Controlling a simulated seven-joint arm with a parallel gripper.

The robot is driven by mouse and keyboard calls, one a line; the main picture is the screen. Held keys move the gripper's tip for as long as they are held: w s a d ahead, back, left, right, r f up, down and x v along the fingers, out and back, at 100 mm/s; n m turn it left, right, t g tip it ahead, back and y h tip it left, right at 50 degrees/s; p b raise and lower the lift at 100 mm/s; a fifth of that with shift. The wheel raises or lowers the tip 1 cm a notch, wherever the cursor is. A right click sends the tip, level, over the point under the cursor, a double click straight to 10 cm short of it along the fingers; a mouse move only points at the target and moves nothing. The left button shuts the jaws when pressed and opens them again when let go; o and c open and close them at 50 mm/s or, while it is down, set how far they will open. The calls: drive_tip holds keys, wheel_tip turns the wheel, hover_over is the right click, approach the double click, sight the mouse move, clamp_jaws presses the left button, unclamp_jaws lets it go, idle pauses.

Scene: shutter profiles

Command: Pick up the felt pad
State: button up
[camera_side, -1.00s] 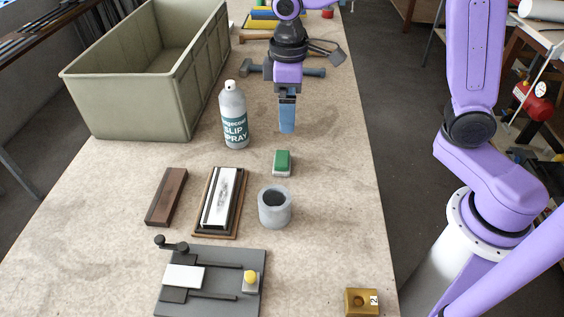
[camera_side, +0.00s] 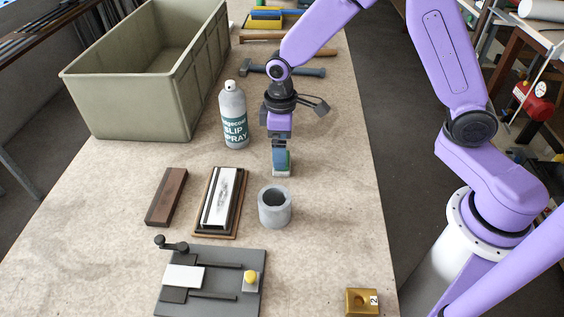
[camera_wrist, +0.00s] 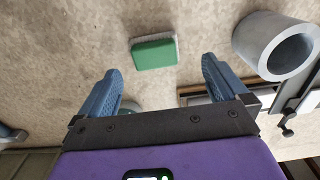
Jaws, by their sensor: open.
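The felt pad is a small green block with a pale felt layer underneath. In the side view the pad (camera_side: 283,174) lies on the bench, partly hidden behind my gripper's fingers. My gripper (camera_side: 279,163) points down right at the pad. In the wrist view the pad (camera_wrist: 154,53) shows whole, just beyond the fingertips and between their lines. My gripper (camera_wrist: 159,66) has its blue fingers wide apart with nothing between them. The fingers look clear of the pad.
A grey cylindrical pot (camera_side: 274,208) stands close in front of the pad. A spray can (camera_side: 233,116) and green bin (camera_side: 150,75) stand behind left.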

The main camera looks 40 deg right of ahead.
drive_tip(key=shift+w+d+f, duration=0.1)
drive_tip(key=shift+d+f, duration=0.1)
drive_tip(key=shift+f, duration=1.25)
drive_tip(key=shift+w+d+f, duration=0.1)
drive_tip(key=shift+d+f, duration=0.05)
drive_tip(key=shift+f, duration=1.25)
drive_tip(key=c, duration=1.1)
drive_tip(key=shift+r, duration=0.2)
drive_tip(key=shift+r, duration=0.65)
drive_tip(key=s+d+r, duration=0.4)
drive_tip(key=s+r, duration=0.7)
drive_tip(key=s, duration=0.2)
drive_tip(key=shift+s+r, duration=0.2)
